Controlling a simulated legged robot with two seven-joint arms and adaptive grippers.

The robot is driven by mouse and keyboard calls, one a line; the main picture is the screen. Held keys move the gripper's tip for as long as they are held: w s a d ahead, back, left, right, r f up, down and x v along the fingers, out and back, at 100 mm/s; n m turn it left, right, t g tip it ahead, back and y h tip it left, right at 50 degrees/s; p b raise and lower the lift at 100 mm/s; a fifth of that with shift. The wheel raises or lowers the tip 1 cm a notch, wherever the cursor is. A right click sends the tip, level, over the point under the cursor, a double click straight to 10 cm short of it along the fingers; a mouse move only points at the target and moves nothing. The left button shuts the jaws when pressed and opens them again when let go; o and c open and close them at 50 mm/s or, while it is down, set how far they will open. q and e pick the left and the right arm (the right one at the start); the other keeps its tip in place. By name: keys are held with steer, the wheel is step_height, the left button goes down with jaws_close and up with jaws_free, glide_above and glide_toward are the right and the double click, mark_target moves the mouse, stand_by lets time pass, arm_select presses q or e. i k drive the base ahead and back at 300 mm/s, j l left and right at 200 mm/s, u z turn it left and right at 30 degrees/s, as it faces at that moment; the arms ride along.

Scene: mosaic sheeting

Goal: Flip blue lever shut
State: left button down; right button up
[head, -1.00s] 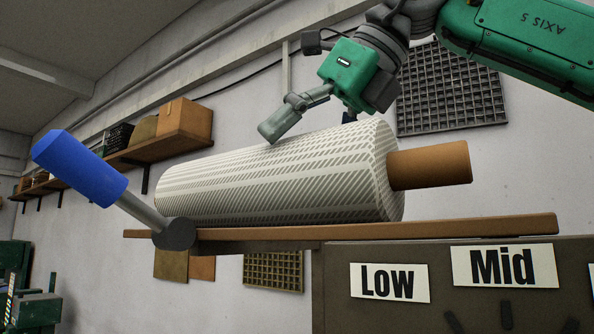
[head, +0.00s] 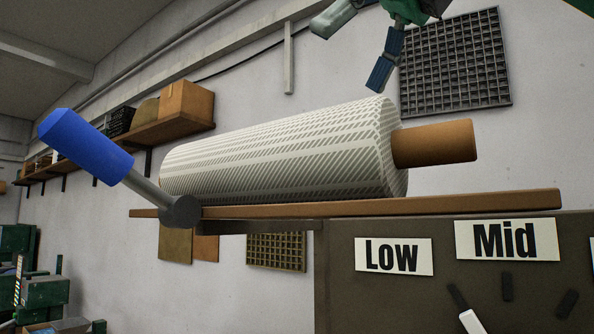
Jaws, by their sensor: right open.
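The blue lever (head: 88,147) is at the left, a blue grip on a grey rod that slants up and left from a dark round pivot (head: 180,211) at the left end of the wooden board. My right gripper (head: 354,48) shows at the top edge, above the patterned roll and well apart from the lever. Its fingers are spread and hold nothing; most of its body is cut off by the frame. My left gripper does not show.
A white patterned roll (head: 285,155) with a brown core (head: 435,143) lies above the wooden board (head: 400,206). A dark panel with "Low" (head: 393,256) and "Mid" (head: 507,240) labels stands below right. A shelf with boxes (head: 184,104) and a black grid (head: 455,65) are on the wall.

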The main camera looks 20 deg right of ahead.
mark_target(63, 130)
steer(key=k+j, duration=0.5)
steer(key=k, duration=0.2)
steer(key=k+j, duration=0.5)
steer(key=k, duration=0.15)
